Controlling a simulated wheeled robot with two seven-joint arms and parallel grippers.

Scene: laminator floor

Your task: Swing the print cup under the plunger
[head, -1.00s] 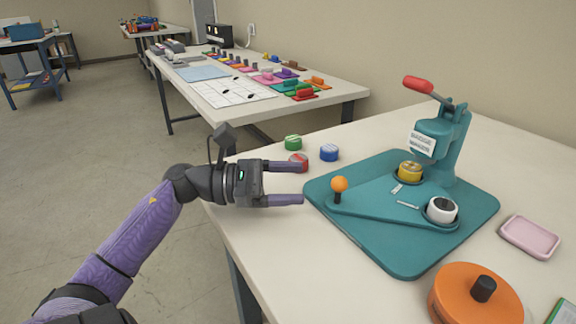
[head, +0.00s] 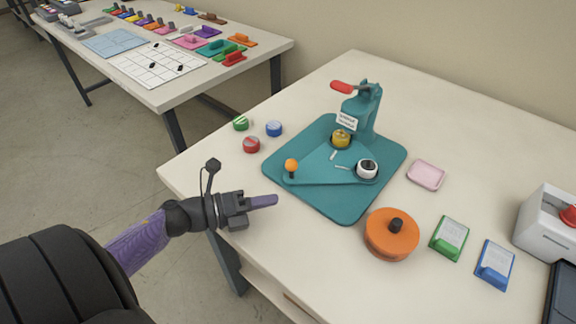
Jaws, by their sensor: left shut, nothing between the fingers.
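The teal press (head: 326,200) stands on the table with a red-handled lever (head: 343,87) at its top. Its plunger head (head: 358,108) is above a yellow cup (head: 341,138). A flat teal swing arm (head: 318,169) lies on the base, with an orange knob (head: 291,165) at its left end. My left gripper (head: 276,201) is shut and empty, left of the base's near edge and apart from the knob. My right gripper is not in view.
Green (head: 240,123), red (head: 251,145) and blue (head: 274,129) round tins stand left of the press. To its right are a pink tray (head: 426,175), an orange round box (head: 391,235), green (head: 449,239) and blue (head: 495,265) card holders, and a white machine (head: 550,225).

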